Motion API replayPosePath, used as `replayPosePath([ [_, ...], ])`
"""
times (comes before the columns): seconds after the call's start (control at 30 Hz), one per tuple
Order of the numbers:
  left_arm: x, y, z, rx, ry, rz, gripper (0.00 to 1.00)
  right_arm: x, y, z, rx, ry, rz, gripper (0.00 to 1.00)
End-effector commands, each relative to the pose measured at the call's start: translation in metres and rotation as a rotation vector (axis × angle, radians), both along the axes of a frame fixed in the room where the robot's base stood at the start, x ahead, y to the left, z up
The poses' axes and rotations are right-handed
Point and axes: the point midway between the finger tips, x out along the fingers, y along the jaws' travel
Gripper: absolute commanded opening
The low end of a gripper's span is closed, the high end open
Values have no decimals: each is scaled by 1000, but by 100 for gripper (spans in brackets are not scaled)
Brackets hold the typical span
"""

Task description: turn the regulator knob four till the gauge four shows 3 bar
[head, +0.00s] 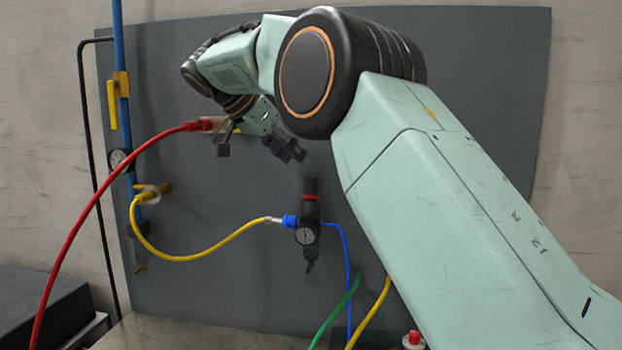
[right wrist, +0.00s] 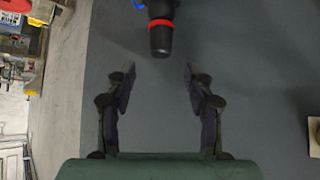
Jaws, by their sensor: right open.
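The regulator (head: 309,215) is mounted on the grey panel, with a dark upright knob (head: 311,186) above a red ring. Its small round gauge (head: 305,236) sits below; the needle is too small to read. No number label is legible. My right gripper (head: 262,152) is open and empty, up and left of the knob in the head view. In the right wrist view the knob (right wrist: 161,41) with its red ring lies just beyond the open fingertips (right wrist: 159,72), centred between them sideways and apart from both. My left gripper is not in view.
A yellow hose (head: 200,258) enters the regulator's left side; a thin blue tube (head: 347,262) leaves its right. A blue pipe with a yellow valve handle (head: 113,105) and another gauge (head: 117,159) stands at left.

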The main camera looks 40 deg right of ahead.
Motion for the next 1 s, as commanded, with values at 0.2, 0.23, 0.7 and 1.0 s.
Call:
replayPosePath([
  [0.2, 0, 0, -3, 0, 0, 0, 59, -2, -20, -21, 3, 1, -1, 53],
  [0.23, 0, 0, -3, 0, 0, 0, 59, -2, -24, -24, 4, 1, -1, 53],
  [0.7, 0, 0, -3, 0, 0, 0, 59, -2, -54, -54, 1, -1, 1, 53],
  [1.0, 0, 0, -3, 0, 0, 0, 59, -2, -54, -54, 2, -2, 2, 45],
])
